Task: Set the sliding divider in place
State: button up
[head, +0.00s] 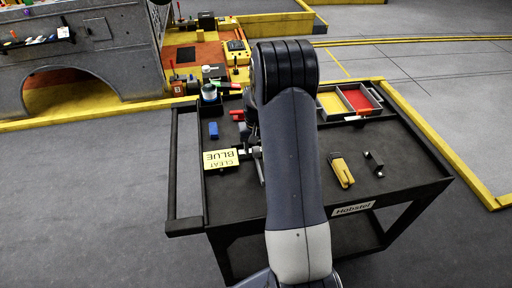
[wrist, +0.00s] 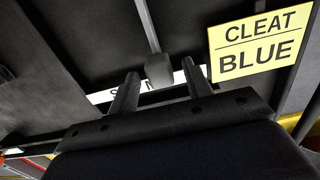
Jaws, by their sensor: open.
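In the wrist view my gripper (wrist: 160,70) is open, its two dark fingers apart. A dark grey block (wrist: 159,70) on the end of a thin grey bar (wrist: 148,25) shows between the fingertips. I cannot tell whether it touches them or whether it is the sliding divider. In the head view my arm covers the middle of the black cart (head: 390,185) and hides most of my gripper. A yellow card reading CLEAT BLUE (head: 221,159) lies left of the arm; it also shows in the wrist view (wrist: 258,42).
A blue block (head: 213,130) lies near the cart's left side. A tray with yellow and red compartments (head: 348,117) is at the back right. A yellow tool (head: 341,171) and a black bracket (head: 374,163) lie right of my arm. A partly hidden white lettered strip (wrist: 104,97) shows behind my fingers.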

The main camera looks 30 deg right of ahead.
jog(key=shift+f, duration=0.35)
jog(key=shift+c, duration=0.4)
grip_shut()
